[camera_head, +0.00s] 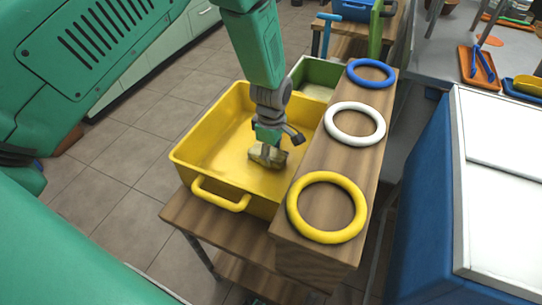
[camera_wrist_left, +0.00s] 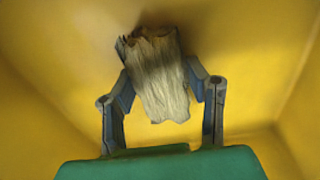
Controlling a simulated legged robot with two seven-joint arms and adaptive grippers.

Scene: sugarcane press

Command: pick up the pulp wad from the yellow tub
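The pulp wad (camera_head: 267,156) is a pale, fibrous, straw-coloured lump inside the yellow tub (camera_head: 207,172). My left gripper (camera_head: 270,147) reaches down into the tub from above, fingers around the wad. In the left wrist view, the wad (camera_wrist_left: 158,78) sits tilted between the two grey fingers (camera_wrist_left: 158,72), which touch its left and right sides. The gripper looks shut on it. Whether the wad still touches the tub floor is hard to tell. My right gripper is not in view.
Right of the tub, a raised wooden ledge (camera_head: 312,258) carries yellow (camera_head: 293,207), white (camera_head: 331,131) and blue (camera_head: 354,77) rings. A green tub (camera_head: 318,73) stands behind. A blue box with a white top (camera_head: 500,190) is at right. Tiled floor is open at left.

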